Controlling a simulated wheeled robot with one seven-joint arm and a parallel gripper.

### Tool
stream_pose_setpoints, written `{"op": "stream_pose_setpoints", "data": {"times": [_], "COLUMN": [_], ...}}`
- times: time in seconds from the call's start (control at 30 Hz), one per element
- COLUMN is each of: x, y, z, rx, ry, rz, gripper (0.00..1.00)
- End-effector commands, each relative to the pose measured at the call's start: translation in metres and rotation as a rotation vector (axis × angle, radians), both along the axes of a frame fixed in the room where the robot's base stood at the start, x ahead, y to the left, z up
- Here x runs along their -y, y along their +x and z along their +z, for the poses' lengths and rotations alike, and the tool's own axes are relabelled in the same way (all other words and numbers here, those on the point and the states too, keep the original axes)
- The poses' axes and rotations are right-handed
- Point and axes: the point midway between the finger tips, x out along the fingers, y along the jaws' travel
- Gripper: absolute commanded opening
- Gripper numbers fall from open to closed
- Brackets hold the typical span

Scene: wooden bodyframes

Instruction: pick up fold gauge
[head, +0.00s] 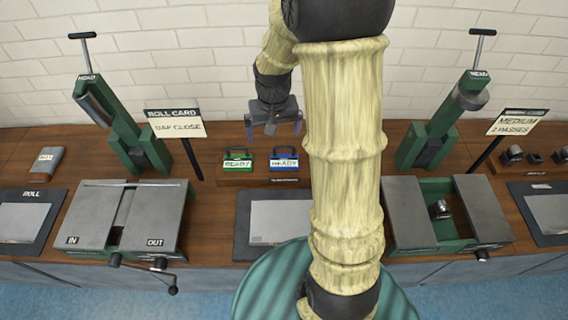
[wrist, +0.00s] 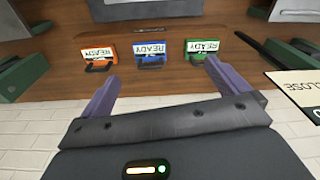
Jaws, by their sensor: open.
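My gripper (head: 272,130) is open and empty, held above the back of the bench. In the wrist view its two fingers (wrist: 160,76) spread toward a row of three small READY-tagged pieces with dark handles: orange (wrist: 98,54), blue (wrist: 151,52) and green (wrist: 201,50). The fingers appear apart from all three. In the head view the green piece (head: 237,160) and the blue piece (head: 285,162) sit side by side on a wooden stand; the orange one is hidden behind my arm. No readable label tells me which piece is the fold gauge.
A ROLL CARD sign (head: 175,125) and a green roller stand (head: 130,125) are left of the row. A similar stand (head: 440,120) is to the right. Grey-topped machines (head: 150,205) (head: 485,210) and a flat plate (head: 275,220) fill the front. The brick wall is close behind.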

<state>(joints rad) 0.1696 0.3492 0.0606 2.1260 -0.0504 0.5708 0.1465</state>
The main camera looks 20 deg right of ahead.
Motion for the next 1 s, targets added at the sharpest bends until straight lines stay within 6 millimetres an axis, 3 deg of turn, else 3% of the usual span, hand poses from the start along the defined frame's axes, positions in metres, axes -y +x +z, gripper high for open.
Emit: {"op": "stream_pose_setpoints", "data": {"times": [0.03, 0.1, 0.3, 0.77, 1.0], "x": [0.012, 0.027, 0.053, 0.056, 0.056], "y": [0.017, 0.036, 0.066, 0.068, 0.068], "z": [-0.018, -0.032, -0.058, -0.064, -0.098], "rx": [-0.022, -0.048, -0.089, -0.096, -0.099], "ry": [0.006, 0.012, 0.024, 0.026, 0.027], "rz": [-0.038, -0.084, -0.169, -0.178, -0.177], "gripper": [1.00, 1.00, 1.00, 1.00, 1.00]}}
